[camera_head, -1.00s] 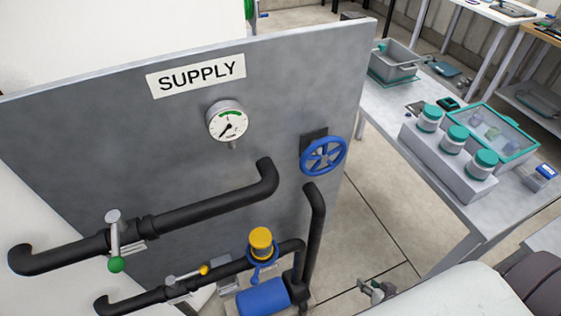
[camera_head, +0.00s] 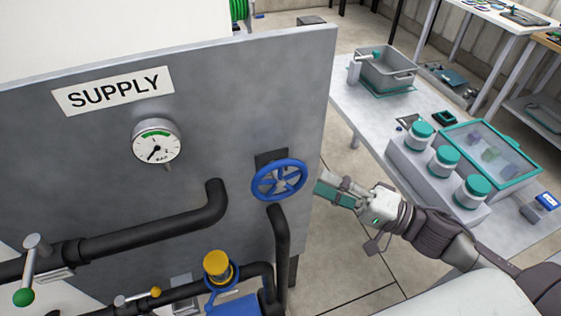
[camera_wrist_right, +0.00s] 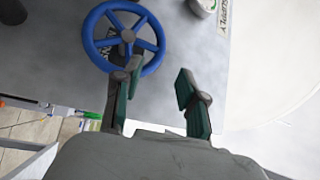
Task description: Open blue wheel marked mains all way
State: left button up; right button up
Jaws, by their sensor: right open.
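The blue wheel (camera_head: 279,180) is mounted on the grey panel (camera_head: 220,120), near its right edge, below and right of the gauge. Its mains marking cannot be read from here; a dark plate shows behind it. It also shows in the right wrist view (camera_wrist_right: 124,38), past the fingers. My right gripper (camera_head: 326,190) is just right of the wheel in the head view, apart from it. In the right wrist view its two green-padded fingers (camera_wrist_right: 156,92) are spread with nothing between them; the left finger overlaps the wheel's lower rim in the picture. My left gripper is out of view.
A SUPPLY label (camera_head: 113,90) and a round gauge (camera_head: 156,142) are on the panel. Black pipes (camera_head: 160,232) run below, with a green-knobbed lever (camera_head: 30,268) and a yellow cap (camera_head: 217,263). A table with jars (camera_head: 444,160) and a grey bin (camera_head: 386,68) stands right.

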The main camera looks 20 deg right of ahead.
aim_at(281, 161)
jog(key=p+x, duration=0.2)
jog(key=x, duration=0.7)
jog(key=shift+w+r, duration=0.1)
jog(key=shift+w, duration=0.05)
jog(key=shift+w+a, duration=0.3)
jog(key=shift+a, duration=0.05)
grip_shut()
